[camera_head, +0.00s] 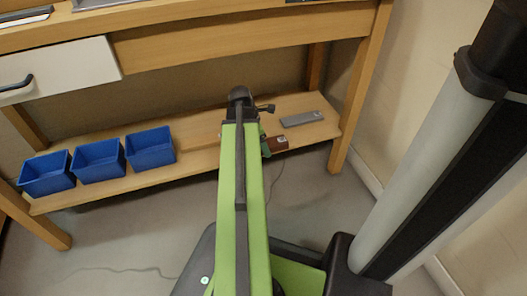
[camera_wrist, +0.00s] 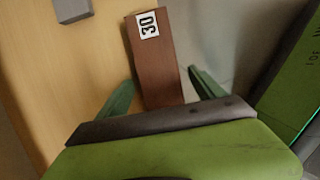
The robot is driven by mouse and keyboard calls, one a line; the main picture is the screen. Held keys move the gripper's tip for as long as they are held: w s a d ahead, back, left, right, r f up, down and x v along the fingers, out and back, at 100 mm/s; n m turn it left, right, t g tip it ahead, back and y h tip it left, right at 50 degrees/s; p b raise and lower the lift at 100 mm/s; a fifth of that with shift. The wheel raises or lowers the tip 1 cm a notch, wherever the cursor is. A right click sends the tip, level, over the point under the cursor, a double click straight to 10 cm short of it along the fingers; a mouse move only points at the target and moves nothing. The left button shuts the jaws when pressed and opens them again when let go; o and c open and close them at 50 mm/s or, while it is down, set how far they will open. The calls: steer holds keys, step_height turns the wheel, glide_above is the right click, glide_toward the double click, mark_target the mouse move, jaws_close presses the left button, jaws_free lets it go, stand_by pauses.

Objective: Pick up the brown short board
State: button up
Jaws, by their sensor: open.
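The brown short board (camera_wrist: 156,62) carries a white label reading 30 near its far end in the wrist view. It lies on the wooden lower shelf near its edge. In the head view a small part of the brown board (camera_head: 279,143) shows just right of my arm's end. My gripper (camera_wrist: 162,88) is open, with one green finger on each side of the board's near part. The fingers look apart from the board, and its near end is hidden behind my gripper body. In the head view my gripper (camera_head: 265,147) is mostly hidden by my arm.
A grey board (camera_head: 302,119) lies on the lower shelf (camera_head: 196,150) behind the brown one; its end (camera_wrist: 72,10) shows in the wrist view. Several blue bins (camera_head: 98,160) stand on the shelf's left. A bench leg (camera_head: 352,110) stands to the right, and the bench top overhangs the shelf.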

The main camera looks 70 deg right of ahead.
steer(key=shift+r, duration=0.15)
steer(key=shift+c, duration=0.2)
steer(key=c, duration=1.6)
steer(key=shift+r, duration=0.1)
